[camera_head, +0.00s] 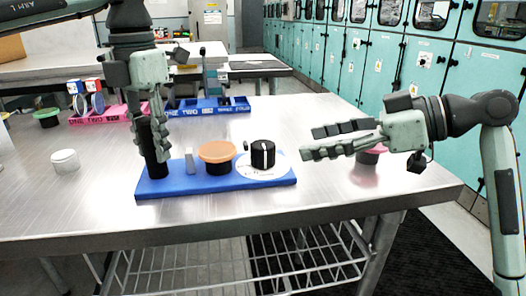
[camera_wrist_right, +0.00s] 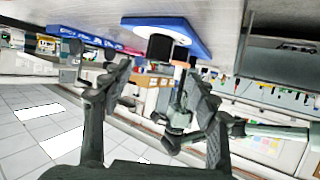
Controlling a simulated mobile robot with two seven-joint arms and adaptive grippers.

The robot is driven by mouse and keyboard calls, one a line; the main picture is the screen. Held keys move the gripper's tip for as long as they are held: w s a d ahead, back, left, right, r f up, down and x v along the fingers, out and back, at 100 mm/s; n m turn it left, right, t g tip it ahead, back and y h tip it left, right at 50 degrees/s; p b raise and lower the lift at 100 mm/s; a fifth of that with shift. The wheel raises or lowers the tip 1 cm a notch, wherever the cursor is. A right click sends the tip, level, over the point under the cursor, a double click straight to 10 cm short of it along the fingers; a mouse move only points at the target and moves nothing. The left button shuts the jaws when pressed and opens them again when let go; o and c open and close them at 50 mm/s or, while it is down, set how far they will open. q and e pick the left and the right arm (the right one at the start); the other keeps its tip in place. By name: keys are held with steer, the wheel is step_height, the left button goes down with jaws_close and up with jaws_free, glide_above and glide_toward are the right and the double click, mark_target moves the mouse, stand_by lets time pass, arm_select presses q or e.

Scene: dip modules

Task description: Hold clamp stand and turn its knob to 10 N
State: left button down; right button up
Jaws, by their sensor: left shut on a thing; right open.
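The clamp stand's blue base (camera_head: 215,186) lies near the front of the table, with a black upright post (camera_head: 151,160) at its left end. My left gripper (camera_head: 154,140) is shut on this post. The black knob (camera_head: 262,153), with a white line on top, sits over a white dial (camera_head: 262,172) at the base's right end. The dial's markings are too small to read. My right gripper (camera_head: 308,142) is open and empty, right of the knob, apart from it, fingers pointing left. In the right wrist view, the blue base (camera_wrist_right: 185,28) shows beyond the open fingers (camera_wrist_right: 160,85).
An orange-lidded jar (camera_head: 217,153) stands on the base between post and knob. A pink-lidded jar (camera_head: 370,157) is partly behind my right gripper. A white cup-like piece (camera_head: 65,161) stands at left. Pink (camera_head: 98,118) and blue (camera_head: 225,106) trays are further back.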

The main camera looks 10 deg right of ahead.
mark_target(268, 153)
steer(key=x, duration=1.1)
steer(key=shift+w+a+f, duration=0.1)
steer(key=shift+w+a, duration=0.05)
steer(key=shift+w, duration=0.05)
steer(key=shift+c, duration=0.6)
steer(key=c, duration=1.1)
steer(key=m+t+h, duration=0.4)
steer(key=m, duration=0.1)
steer(key=shift+h, duration=0.3)
steer(key=shift+m+t+h, duration=0.9)
steer(key=shift+m+h, duration=1)
